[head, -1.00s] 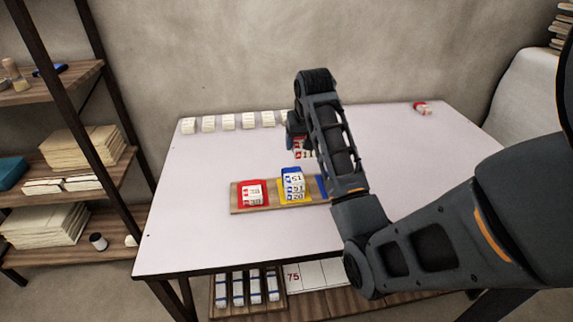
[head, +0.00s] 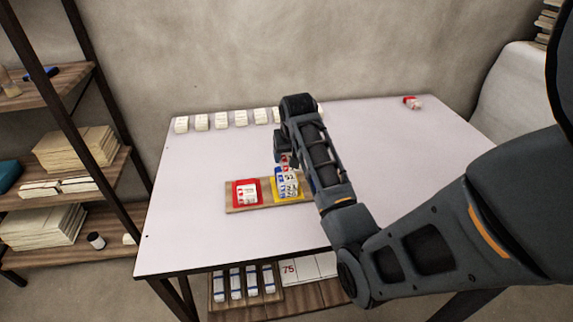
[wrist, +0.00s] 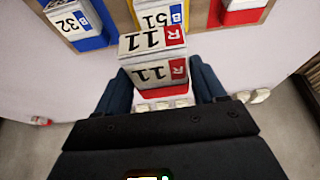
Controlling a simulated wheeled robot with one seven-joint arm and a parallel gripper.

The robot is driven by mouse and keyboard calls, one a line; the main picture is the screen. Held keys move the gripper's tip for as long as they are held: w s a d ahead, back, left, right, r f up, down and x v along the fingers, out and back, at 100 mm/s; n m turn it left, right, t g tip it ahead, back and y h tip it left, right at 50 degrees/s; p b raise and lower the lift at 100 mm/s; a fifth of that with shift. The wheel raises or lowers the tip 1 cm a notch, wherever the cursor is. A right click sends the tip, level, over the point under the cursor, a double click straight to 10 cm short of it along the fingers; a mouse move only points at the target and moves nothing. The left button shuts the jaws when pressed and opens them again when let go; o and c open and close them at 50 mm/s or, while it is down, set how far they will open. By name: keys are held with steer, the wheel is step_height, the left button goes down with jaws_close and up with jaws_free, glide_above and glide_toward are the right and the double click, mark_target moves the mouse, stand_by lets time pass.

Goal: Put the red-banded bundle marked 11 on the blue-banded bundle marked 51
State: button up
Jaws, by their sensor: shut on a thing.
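My gripper (head: 281,156) is shut on the red-banded bundle marked 11 (wrist: 152,42). In the wrist view, a gripper finger lies on each side of it and its red R labels face the camera. In the head view, part of this bundle (head: 286,162) shows just behind and above the stack on the yellow square. The blue-banded bundle marked 51 (head: 287,175) tops that stack. It is partly covered by the held bundle in the wrist view (wrist: 158,18). I cannot tell whether the two bundles touch.
A wooden board (head: 231,204) carries the yellow square and a red square (head: 237,200) with a bundle on it. A blue-banded bundle marked 32 (wrist: 72,20) sits on a blue square. Several white bundles (head: 221,120) line the table's back edge. A red-banded bundle (head: 412,103) lies far right.

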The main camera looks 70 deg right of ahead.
mark_target(286, 175)
steer(key=shift+w+a+f, duration=0.25)
steer(key=shift+w+f, duration=0.15)
steer(key=shift+f, duration=1.85)
steer(key=shift+f, duration=0.15)
steer(key=o, duration=1)
steer(key=shift+o, duration=0.2)
